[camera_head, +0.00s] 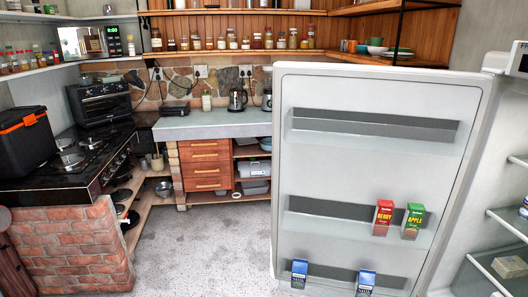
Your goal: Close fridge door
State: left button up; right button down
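The white fridge door (375,165) stands wide open on the right of the head view, its inner side with shelves facing me. A red carton (382,218) and a green carton (412,221) stand on its middle shelf. Two blue and white cartons (299,273) stand on the low shelf. The fridge body (510,130) is at the right edge, with its lit interior and glass shelves partly in view. The door's hinge side is next to it. Neither of my grippers shows in this view.
A brick plinth (72,250) with a black cooktop stands at the left, with a black and orange toolbox (27,141) near it. A grey counter (213,124) with wooden drawers (205,166) is at the back. The speckled floor (205,250) between plinth and door is clear.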

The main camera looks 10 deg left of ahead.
aim_at(345, 138)
jog(key=i+j+u, duration=0.9)
jog(key=i, duration=0.25)
jog(key=i+u, duration=0.3)
jog(key=i+z, duration=0.45)
jog(key=i+j+z, duration=0.1)
jog(key=i+z, duration=0.35)
jog(key=i+j+z, duration=0.25)
jog(key=i+z, duration=0.35)
jog(key=z, duration=0.25)
jog(key=i+z, duration=0.1)
jog(key=z, duration=0.3)
jog(key=i+j+z, duration=0.1)
jog(key=z, duration=0.3)
jog(key=i+j+z, duration=0.1)
jog(key=z, duration=0.35)
jog(key=i+j+z, duration=0.15)
jog(key=z, duration=0.25)
